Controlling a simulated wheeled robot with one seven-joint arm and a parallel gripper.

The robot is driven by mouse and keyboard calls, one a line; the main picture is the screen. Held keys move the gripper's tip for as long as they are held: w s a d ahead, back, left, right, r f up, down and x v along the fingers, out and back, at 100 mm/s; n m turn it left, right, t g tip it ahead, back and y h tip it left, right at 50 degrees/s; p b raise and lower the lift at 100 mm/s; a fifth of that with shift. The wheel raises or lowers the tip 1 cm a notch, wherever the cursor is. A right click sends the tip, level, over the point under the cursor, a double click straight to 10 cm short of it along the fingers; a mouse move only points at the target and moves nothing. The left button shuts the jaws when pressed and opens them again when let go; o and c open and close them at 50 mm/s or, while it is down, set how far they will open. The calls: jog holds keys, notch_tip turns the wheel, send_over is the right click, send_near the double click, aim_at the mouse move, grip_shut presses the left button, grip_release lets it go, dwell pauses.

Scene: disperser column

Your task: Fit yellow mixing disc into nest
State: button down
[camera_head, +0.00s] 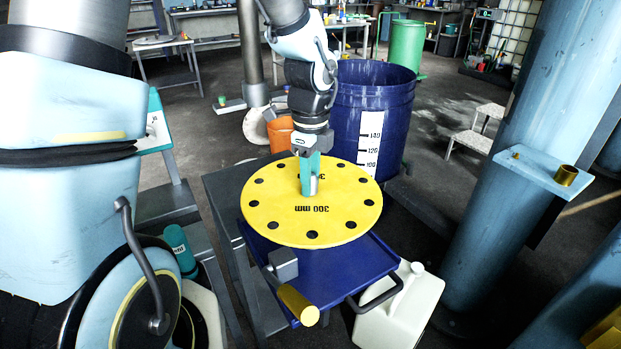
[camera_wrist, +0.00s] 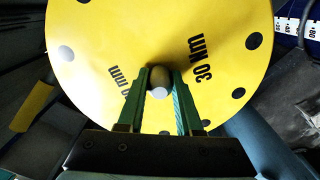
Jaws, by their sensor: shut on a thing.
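The yellow mixing disc (camera_head: 280,215) is a large flat round plate with a ring of dark holes and "300 mm" lettering. It lies roughly level over a blue tray (camera_head: 345,272) on a stand. I cannot tell whether it touches the tray. My gripper (camera_head: 311,188) points down at the disc's middle, its teal fingers shut on the disc's short grey centre stud. In the wrist view the fingers (camera_wrist: 161,76) stand either side of the rounded stud on the yellow disc (camera_wrist: 110,35). No nest can be made out for certain; the area under the disc is hidden.
A blue drum (camera_head: 345,105) with a white scale stands behind the disc. A thick light-blue column (camera_head: 535,150) on the right carries a bracket (camera_head: 535,175) with a brass bush (camera_head: 566,175). A gold cylinder (camera_head: 298,305) sticks out at the tray's front, near a white canister (camera_head: 405,310).

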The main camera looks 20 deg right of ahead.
jog(key=c, duration=0.5)
grip_release()
jog(key=shift+r, duration=0.1)
notch_tip(320, 180, up, 11)
jog(key=shift+f+b, duration=0.15)
jog(key=shift+b, duration=0.65)
jog(key=shift+w+a+f+n, duration=0.15)
jog(key=shift+a+f+n, duration=0.05)
jog(key=shift+a+n, duration=0.2)
jog(key=w+a+f+n, duration=0.1)
jog(key=a+n, duration=0.3)
jog(key=w+a+f+n, duration=0.1)
jog(key=a+n, duration=0.3)
jog(key=w+a+f+n, duration=0.1)
jog(key=a+n, duration=0.2)
jog(key=a, duration=0.1)
jog(key=shift+a+f+n+t, duration=0.15)
jog(key=shift+f+n+t, duration=0.15)
jog(key=shift+f+n, duration=0.1)
jog(key=s+a+f+n+t, duration=0.1)
jog(key=s+a+f+n, duration=0.1)
jog(key=a+n, duration=1)
jog(key=shift+f+n, duration=0.6)
jog(key=shift+n, duration=0.1)
